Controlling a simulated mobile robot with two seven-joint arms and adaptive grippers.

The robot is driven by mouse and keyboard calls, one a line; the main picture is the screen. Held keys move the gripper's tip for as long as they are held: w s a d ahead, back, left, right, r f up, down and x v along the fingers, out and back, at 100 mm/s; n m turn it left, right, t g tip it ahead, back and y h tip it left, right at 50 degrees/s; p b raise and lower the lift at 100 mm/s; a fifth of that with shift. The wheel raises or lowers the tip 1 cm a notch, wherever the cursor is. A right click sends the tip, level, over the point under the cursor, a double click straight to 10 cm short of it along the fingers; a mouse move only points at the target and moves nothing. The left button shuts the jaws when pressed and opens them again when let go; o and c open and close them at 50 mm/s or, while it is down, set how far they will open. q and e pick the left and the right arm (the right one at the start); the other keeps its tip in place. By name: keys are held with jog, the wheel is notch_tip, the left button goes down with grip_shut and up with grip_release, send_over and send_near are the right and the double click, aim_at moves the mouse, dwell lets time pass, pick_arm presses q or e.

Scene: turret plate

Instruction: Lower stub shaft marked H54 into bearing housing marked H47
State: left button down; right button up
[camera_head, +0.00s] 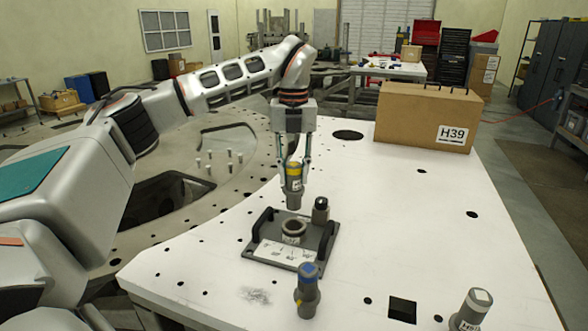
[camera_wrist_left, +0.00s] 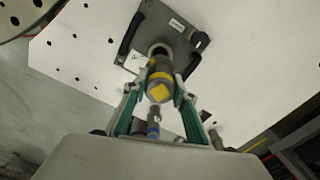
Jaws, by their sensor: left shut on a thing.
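My left gripper (camera_head: 294,170) is shut on a grey stub shaft (camera_head: 294,196) with a yellow band, upright above the bearing housing. The housing's round ring (camera_head: 293,227) stands on a dark grey plate (camera_head: 317,253) with black handles, and the ring's small label is too blurred to read. A gap shows between the shaft's lower end and the ring. In the left wrist view the shaft's yellow-marked top (camera_wrist_left: 160,91) sits between the fingers (camera_wrist_left: 160,80), partly covering the ring (camera_wrist_left: 160,49). No H54 mark is readable on the shaft. My right gripper is out of view.
A blue-banded shaft (camera_head: 307,290) stands in front of the plate, and a white-labelled shaft (camera_head: 470,310) stands at front right. A cardboard box marked H39 (camera_head: 410,115) stands behind. The white tabletop (camera_head: 430,230) has holes.

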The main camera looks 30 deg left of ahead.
aim_at(294, 206)
pick_arm(q)
jog(key=shift+w+f, duration=0.1)
jog(key=shift+f, duration=2.2)
jog(key=shift+f+b, duration=0.35)
jog(key=shift+f, duration=0.7)
jog(key=shift+f+b, duration=0.35)
jog(key=shift+f, duration=1.4)
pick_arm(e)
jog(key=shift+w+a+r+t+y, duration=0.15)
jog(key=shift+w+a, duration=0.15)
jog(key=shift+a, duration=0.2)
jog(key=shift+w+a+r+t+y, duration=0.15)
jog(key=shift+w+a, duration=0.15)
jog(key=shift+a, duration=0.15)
pick_arm(q)
jog(key=shift+b, duration=0.3)
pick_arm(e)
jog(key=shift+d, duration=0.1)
